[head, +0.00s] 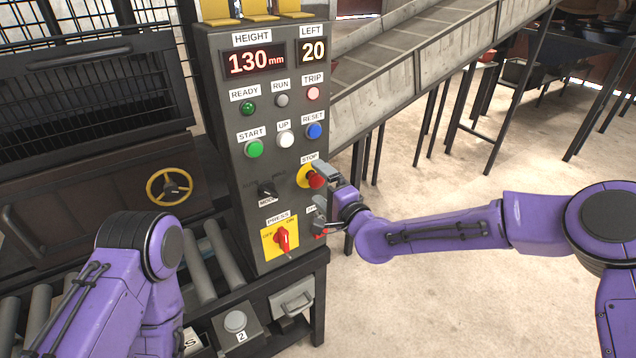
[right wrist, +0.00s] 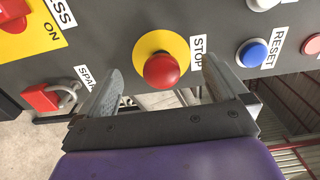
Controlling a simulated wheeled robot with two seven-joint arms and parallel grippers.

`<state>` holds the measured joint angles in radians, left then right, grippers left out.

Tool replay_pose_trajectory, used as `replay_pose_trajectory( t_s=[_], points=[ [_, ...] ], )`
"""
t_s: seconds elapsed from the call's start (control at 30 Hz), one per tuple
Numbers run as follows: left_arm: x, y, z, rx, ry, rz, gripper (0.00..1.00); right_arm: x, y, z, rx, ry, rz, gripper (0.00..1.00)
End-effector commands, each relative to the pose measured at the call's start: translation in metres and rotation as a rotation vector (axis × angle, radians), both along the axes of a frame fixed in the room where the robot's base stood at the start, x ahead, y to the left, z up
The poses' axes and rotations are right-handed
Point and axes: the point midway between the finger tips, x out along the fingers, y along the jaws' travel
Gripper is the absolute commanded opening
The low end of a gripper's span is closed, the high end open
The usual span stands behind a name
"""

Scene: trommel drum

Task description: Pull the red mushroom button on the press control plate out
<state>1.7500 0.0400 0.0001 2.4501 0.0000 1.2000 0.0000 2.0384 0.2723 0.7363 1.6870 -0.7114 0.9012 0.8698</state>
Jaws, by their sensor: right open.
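The red mushroom button (head: 317,180) sticks out from a round yellow plate (head: 302,174) under the STOP label, on the right edge of the grey control plate (head: 226,110). In the right wrist view the button (right wrist: 161,70) is near the middle, with its yellow plate (right wrist: 150,44) behind it. My right gripper (head: 322,194) is open at the plate. Its fingers (right wrist: 161,69) stand on either side of the button, with gaps showing between them and the red cap. My left arm shows at lower left, but its gripper is not visible.
A red PRESS switch (head: 283,240) on yellow sits lower on the plate. A red padlock (right wrist: 40,97) hangs near the SPARE label. START (head: 254,149), UP (head: 285,139) and RESET (head: 314,131) buttons are above. A conveyor (head: 400,72) runs behind; open floor lies right.

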Motion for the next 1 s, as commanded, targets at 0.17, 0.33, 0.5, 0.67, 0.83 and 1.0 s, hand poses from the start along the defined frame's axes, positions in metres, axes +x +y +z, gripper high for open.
replay_pose_trajectory(
  t_s=[0.17, 0.33, 0.5, 0.67, 0.83, 1.0],
  points=[
    [0.000, 0.000, 0.002, 0.000, 0.000, 0.000, 0.43, -0.014, -0.012, 0.001, 0.001, 0.000, -0.002, 1.00],
    [0.000, 0.000, 0.003, 0.000, 0.000, 0.000, 0.43, -0.031, -0.025, 0.001, 0.001, 0.000, -0.003, 1.00],
    [0.000, 0.000, 0.004, 0.000, 0.000, 0.000, 0.43, -0.047, -0.037, 0.002, 0.003, 0.000, -0.004, 1.00],
    [0.000, 0.000, 0.005, 0.000, 0.000, 0.000, 0.43, -0.060, -0.046, 0.002, 0.002, -0.002, -0.004, 1.00],
    [0.000, 0.000, 0.005, 0.000, 0.000, 0.000, 0.43, -0.064, -0.048, 0.002, 0.002, -0.002, -0.003, 1.00],
    [0.000, 0.000, 0.005, 0.000, 0.000, 0.000, 0.43, -0.064, -0.048, 0.001, -0.004, -0.006, -0.003, 1.00]
  ],
)
